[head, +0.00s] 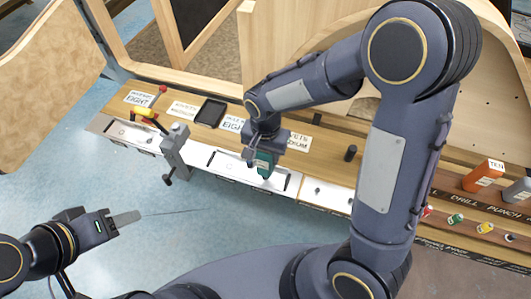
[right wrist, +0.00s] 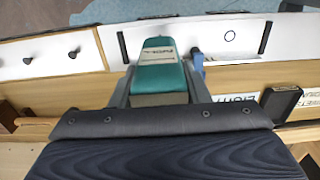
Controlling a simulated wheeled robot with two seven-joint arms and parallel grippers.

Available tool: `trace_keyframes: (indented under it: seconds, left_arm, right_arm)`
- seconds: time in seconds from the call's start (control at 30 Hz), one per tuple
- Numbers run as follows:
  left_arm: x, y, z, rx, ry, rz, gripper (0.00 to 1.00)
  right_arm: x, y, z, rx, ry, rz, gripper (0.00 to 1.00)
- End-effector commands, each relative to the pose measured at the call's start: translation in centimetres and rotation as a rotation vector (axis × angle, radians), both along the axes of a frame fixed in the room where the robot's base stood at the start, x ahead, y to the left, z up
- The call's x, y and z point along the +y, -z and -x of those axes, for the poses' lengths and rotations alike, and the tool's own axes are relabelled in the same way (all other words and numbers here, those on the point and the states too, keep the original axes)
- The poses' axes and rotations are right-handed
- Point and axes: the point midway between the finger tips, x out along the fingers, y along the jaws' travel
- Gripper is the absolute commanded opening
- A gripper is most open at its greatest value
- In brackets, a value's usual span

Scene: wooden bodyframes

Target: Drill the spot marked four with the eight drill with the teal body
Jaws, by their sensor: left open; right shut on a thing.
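The teal-bodied drill (head: 264,160) is held by my right gripper (head: 264,150) at the front edge of the bench, above a white panel (head: 228,168). In the right wrist view the teal body (right wrist: 160,75) sits between the fingers, with a small pale label too small to read. Its bit is hidden. My left gripper (head: 122,218) is open and empty at the lower left, over the blue floor. The white panel also shows in the right wrist view (right wrist: 215,28), with a small ring mark on it. I cannot make out a mark reading four.
The wooden bench (head: 330,160) carries label cards, a black tray (head: 210,112) and a yellow and red tool (head: 147,113). A grey clamp (head: 175,150) stands at the front edge. An orange bottle (head: 483,175) and small coloured items are at the right. The blue floor in front is clear.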

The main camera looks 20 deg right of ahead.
Motion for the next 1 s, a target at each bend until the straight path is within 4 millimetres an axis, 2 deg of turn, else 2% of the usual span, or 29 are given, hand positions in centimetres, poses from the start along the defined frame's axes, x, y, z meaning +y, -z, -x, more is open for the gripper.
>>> trace_keyframes:
  seconds: [1.0]
  left_arm:
    - [-0.01,0.83,0.00,0.000,0.000,0.000,0.50]
  right_arm:
    - [0.04,0.87,-0.07,-0.003,0.000,-0.001,0.10]
